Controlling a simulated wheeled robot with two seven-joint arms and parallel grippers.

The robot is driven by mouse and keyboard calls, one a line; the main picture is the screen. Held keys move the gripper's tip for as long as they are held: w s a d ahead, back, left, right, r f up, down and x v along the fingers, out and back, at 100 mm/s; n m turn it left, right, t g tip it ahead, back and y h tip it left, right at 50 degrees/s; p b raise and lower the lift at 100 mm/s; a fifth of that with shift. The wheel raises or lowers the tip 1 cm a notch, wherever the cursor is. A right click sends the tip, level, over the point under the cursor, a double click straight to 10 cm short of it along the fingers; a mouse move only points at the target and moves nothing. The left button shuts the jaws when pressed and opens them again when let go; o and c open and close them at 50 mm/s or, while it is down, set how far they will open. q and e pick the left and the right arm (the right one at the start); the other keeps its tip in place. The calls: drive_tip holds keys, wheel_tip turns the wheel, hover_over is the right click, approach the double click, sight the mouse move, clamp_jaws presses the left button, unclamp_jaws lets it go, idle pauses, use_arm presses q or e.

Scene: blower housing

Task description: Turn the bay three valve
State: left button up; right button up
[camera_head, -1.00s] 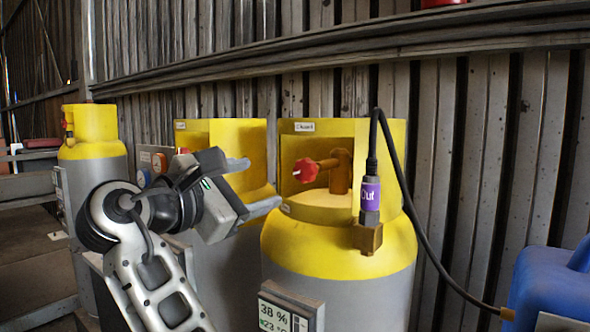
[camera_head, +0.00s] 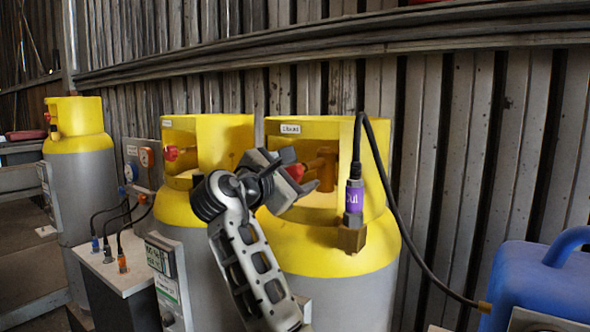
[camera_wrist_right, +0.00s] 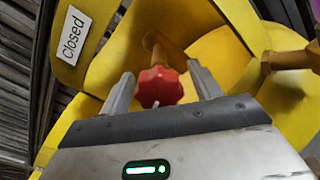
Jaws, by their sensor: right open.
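A red valve knob (camera_wrist_right: 160,87) on a brass stem sits inside the yellow collar of the nearest gas cylinder (camera_head: 330,245). In the head view the knob (camera_head: 297,172) is partly hidden by my right gripper (camera_head: 303,175). My right gripper is open, with its two fingers on either side of the knob in the right wrist view (camera_wrist_right: 163,82). I cannot tell whether they touch it. A white label (camera_wrist_right: 73,35) on the collar reads "Closed". My left gripper is not in view.
A black hose with a purple "Out" connector (camera_head: 354,197) runs right of the valve to a blue container (camera_head: 545,285). A second yellow-topped cylinder (camera_head: 225,135) with a red knob stands to the left, and another (camera_head: 75,120) farther left. A corrugated wall is behind.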

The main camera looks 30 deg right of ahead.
drive_tip(key=c, duration=0.9)
drive_tip(key=shift+c, duration=0.3)
